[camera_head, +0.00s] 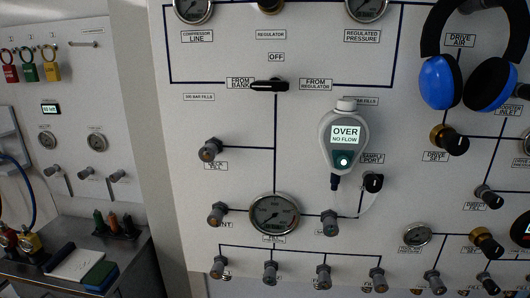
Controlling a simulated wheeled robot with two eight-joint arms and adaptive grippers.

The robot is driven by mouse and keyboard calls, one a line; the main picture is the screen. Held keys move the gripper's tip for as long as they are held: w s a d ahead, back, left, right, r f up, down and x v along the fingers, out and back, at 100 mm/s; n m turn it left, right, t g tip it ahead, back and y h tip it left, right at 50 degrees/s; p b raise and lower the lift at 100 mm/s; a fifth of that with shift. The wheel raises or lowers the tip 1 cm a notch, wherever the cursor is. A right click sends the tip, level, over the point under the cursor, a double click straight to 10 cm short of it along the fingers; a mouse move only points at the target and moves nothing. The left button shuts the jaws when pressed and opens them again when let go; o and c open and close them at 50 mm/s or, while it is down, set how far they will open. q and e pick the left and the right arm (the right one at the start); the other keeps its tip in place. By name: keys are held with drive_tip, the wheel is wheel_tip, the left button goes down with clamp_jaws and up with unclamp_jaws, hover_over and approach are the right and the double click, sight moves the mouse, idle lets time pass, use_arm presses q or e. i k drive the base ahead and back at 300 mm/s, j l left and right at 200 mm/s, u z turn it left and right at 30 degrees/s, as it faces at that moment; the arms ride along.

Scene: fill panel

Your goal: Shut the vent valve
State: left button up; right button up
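The vent valve (216,212) is a small dark knob on a metal stem at the lower left of the white panel. Its label is partly hidden behind the knob; only the letters "NT" show. It sits left of the large round gauge (275,214). I cannot tell from its look whether it is open or shut. Neither of my grippers is in view.
A grey handheld meter (344,135) reading "OVER NO FLOW" hangs mid-panel. Similar knobs include the fill valve (210,149) above and a row below (270,270). Blue ear defenders (438,82) hang at upper right. A bench (40,278) with tools stands at left.

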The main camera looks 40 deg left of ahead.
sight(214, 220)
drive_tip(key=u, duration=1.65)
